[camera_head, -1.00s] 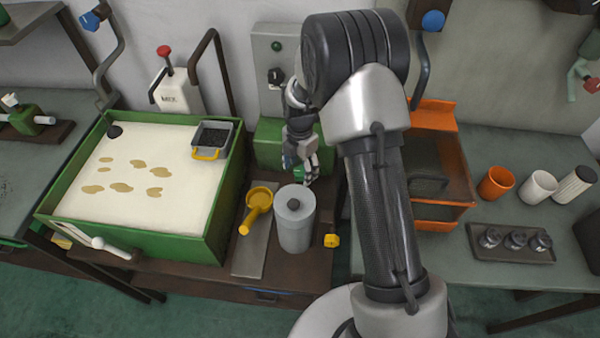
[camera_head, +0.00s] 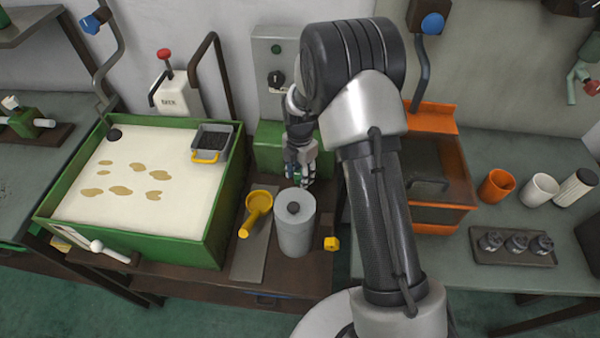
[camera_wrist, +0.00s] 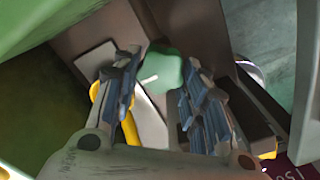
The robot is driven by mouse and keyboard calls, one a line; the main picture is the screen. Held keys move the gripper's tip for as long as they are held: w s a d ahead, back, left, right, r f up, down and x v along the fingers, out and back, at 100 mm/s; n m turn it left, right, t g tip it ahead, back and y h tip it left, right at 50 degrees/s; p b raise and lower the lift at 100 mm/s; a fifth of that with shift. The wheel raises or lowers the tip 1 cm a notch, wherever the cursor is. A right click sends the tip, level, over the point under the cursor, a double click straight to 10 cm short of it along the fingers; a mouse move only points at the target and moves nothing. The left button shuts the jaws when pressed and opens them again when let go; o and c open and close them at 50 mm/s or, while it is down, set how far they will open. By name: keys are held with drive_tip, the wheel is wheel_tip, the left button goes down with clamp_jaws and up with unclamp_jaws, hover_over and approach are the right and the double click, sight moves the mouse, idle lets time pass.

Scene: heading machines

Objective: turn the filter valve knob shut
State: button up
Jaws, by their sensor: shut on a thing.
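The green valve knob (camera_wrist: 160,70) has a white line on its face. It shows in the wrist view between my two blue-padded fingers. My gripper (camera_wrist: 162,85) is shut on the knob, with one finger on each side. In the head view my gripper (camera_head: 303,178) is just behind the grey cylinder (camera_head: 295,228) with the dark cap, in front of the green box (camera_head: 267,150). My fingers mostly hide the knob there.
A yellow scoop (camera_head: 258,205) lies on a grey plate left of the cylinder. A yellow knob (camera_head: 332,243) is at its right. A green-walled tank (camera_head: 225,215) stands at left. An orange-framed bin (camera_head: 455,160) stands at right, beyond my arm.

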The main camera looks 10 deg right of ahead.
drive_tip(key=shift+c, duration=1.1)
drive_tip(key=shift+m, duration=0.4)
drive_tip(key=m+p, duration=0.1)
drive_tip(key=m, duration=0.2)
drive_tip(key=shift+w+m, duration=0.15)
drive_tip(key=shift+m, duration=0.15)
drive_tip(key=m+p, duration=0.1)
drive_tip(key=m, duration=0.3)
drive_tip(key=shift+w+m, duration=0.1)
drive_tip(key=shift+m, duration=0.2)
drive_tip(key=m+p, duration=0.1)
drive_tip(key=m, duration=0.3)
drive_tip(key=shift+w+m, duration=0.1)
drive_tip(key=shift+m, duration=0.2)
drive_tip(key=shift+w+d+m, duration=0.1)
drive_tip(key=shift+m, duration=2.1)
drive_tip(key=o, duration=1.1)
